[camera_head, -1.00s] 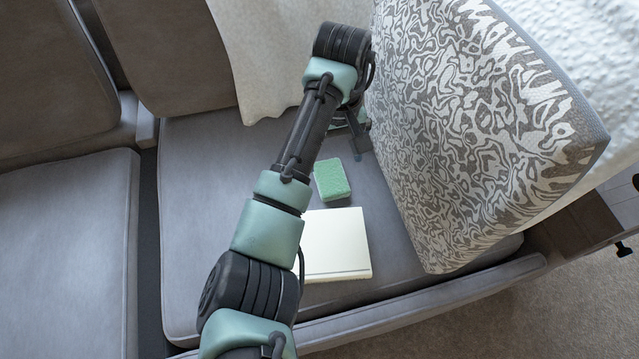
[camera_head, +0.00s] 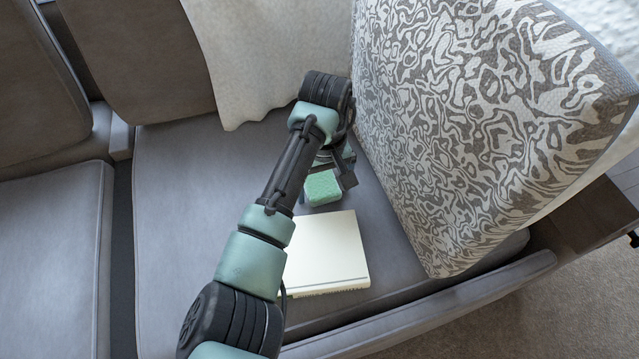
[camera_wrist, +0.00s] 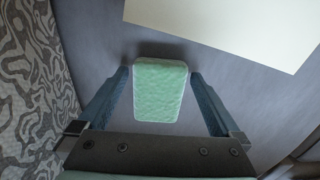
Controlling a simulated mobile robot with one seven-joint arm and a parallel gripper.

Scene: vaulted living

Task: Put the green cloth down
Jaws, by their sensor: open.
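The green cloth (camera_head: 322,188) looks like a small, thick, block-shaped pad and appears to lie on the grey sofa seat (camera_head: 190,190). It shows whole between my fingers in the wrist view (camera_wrist: 160,92). My gripper (camera_head: 335,178) is open at the cloth, and its body and the arm hide part of the cloth in the head view. In the wrist view my gripper (camera_wrist: 160,77) has one finger on each side of the cloth, with a narrow gap on both sides.
A cream flat book-like slab (camera_head: 328,250) lies on the seat in front of the cloth. A large patterned cushion (camera_head: 470,120) leans close on the right. A pale throw (camera_head: 265,50) hangs over the backrest. The seat left of my arm is clear.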

